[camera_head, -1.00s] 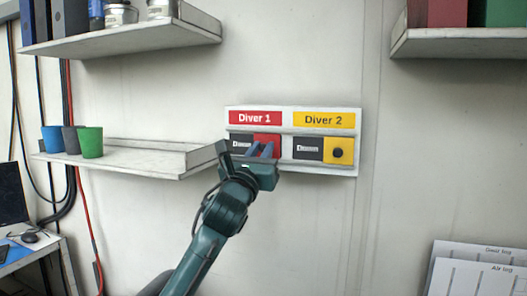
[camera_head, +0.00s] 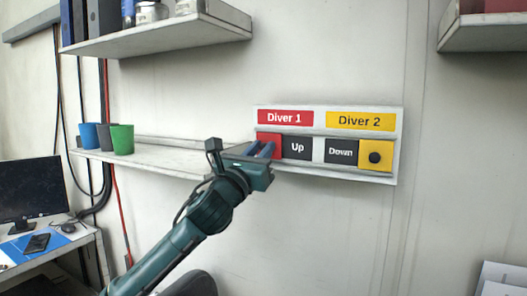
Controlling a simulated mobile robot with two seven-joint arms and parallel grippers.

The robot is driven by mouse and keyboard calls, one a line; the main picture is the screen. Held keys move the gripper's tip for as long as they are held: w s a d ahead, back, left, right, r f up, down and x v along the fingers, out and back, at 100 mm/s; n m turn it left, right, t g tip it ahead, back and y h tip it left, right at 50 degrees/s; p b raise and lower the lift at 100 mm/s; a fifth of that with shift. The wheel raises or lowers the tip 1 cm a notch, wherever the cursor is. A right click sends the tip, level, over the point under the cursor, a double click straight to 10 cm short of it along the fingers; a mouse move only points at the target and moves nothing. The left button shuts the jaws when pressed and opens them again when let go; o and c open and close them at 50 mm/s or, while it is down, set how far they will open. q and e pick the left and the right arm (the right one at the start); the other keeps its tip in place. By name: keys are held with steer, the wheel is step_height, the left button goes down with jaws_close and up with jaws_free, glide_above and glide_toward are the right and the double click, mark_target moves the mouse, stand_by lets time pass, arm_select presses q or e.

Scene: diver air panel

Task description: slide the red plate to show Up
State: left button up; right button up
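The red plate (camera_head: 271,142) sits at the left end of the Diver 1 slot on the white wall panel (camera_head: 318,133). The dark label right of it reads "Up" (camera_head: 298,147). My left gripper (camera_head: 264,151) is at the red plate, its two bluish fingers in front of the plate's lower part. They hide the plate's knob, so I cannot tell whether they are closed on it. The yellow plate (camera_head: 376,153) with a black knob is at the right end of the Diver 2 slot, beside "Down" (camera_head: 341,151). My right gripper is not in view.
A shelf (camera_head: 160,160) with blue, grey and green cups (camera_head: 122,139) runs left of the panel, behind my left arm. Higher shelves are at upper left (camera_head: 170,38) and upper right (camera_head: 485,36). The wall below the panel is bare.

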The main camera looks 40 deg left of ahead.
arm_select(q)
steer(key=o, duration=0.4)
steer(key=shift+a, duration=0.25)
steer(key=shift+d, duration=0.1)
steer(key=shift+s, duration=0.1)
steer(key=shift+s+f, duration=0.15)
steer(key=b+v, duration=1.2)
steer(key=shift+s+d+f, duration=0.15)
steer(key=shift+s, duration=0.1)
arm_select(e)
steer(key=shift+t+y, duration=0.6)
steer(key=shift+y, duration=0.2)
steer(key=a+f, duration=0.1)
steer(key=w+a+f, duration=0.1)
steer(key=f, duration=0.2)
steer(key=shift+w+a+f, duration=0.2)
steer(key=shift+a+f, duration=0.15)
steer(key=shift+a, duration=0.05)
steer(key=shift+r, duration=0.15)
